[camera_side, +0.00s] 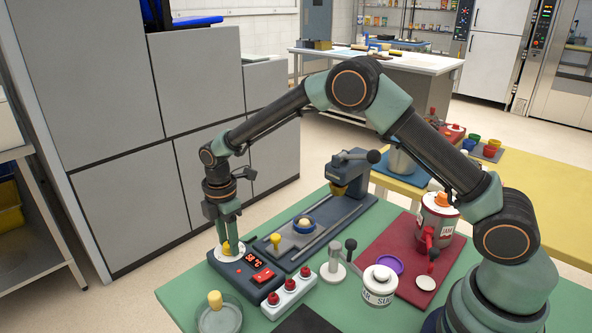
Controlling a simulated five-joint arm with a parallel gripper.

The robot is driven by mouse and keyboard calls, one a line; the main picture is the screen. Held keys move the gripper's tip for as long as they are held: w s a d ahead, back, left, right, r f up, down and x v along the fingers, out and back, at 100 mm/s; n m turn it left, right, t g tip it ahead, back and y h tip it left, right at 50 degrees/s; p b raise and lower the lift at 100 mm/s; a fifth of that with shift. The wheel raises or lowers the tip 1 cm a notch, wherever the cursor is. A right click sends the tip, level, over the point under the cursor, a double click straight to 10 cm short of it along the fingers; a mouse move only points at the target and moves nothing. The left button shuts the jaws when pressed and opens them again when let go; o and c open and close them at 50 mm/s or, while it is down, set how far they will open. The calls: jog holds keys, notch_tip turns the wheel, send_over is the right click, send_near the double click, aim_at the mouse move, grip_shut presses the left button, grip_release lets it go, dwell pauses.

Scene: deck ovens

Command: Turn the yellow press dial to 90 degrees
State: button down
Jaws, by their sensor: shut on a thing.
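The yellow press dial (226,249) sits on a round white face on top of a dark control box (240,269) at the left end of the green table. My gripper (229,241) points straight down over it and is shut on the dial, with the fingers on either side. The fingers hide much of the dial, so its pointer and angle cannot be read. A small red lit display (256,262) shows on the box to the right of the dial; its digits are too small to read surely.
Beside the box stand a white block with red knobs (287,297), a yellow-knobbed lever (276,241) and a dark press (349,185). A glass bowl (219,316) is in front. A lidded jar (380,286) and a red tray (402,246) lie right.

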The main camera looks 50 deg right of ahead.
jog(key=m, duration=1.1)
jog(key=shift+m, duration=0.4)
jog(key=m, duration=0.6)
jog(key=shift+r, duration=0.1)
jog(key=m, duration=0.5)
jog(key=shift+m, duration=0.4)
jog(key=shift+c, duration=2.2)
grip_release()
